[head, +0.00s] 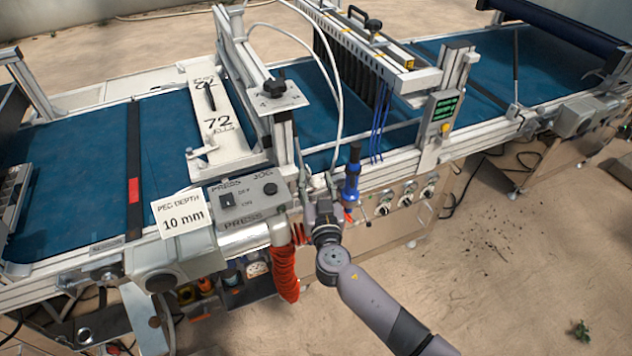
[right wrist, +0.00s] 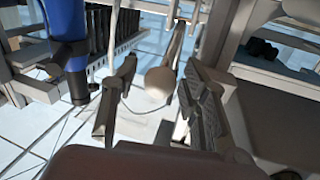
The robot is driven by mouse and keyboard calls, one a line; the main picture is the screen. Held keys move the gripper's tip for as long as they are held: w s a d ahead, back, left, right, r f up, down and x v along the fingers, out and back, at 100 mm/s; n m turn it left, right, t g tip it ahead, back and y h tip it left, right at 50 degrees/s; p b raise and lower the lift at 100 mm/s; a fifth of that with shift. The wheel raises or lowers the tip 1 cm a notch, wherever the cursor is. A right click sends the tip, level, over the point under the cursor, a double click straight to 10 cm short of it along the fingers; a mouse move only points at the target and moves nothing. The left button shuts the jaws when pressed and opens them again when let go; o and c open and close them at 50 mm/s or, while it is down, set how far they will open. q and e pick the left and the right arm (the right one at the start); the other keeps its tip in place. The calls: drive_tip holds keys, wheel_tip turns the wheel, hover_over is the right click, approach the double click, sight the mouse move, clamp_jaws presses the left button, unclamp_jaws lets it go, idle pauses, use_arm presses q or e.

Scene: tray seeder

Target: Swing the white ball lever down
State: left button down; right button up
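The white ball lever shows in the right wrist view as a pale ball (right wrist: 160,86) on a thin stem that runs up and away from it. My right gripper (right wrist: 159,74) is open, with one finger on each side of the ball. Gaps show between the ball and both fingers, so it does not look gripped. In the head view my right gripper (head: 320,204) is at the front edge of the machine, right of the press box, and I cannot make out the ball there. My left gripper is in neither view.
A blue-handled tool (head: 351,180) stands close to the right of my gripper; it also shows in the right wrist view (right wrist: 67,22). The press box (head: 245,200) and a red hose (head: 284,272) are close on the left. Knobs (head: 407,198) line the front panel. Open floor lies at right.

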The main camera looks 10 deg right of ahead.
clamp_jaws()
idle(0.6)
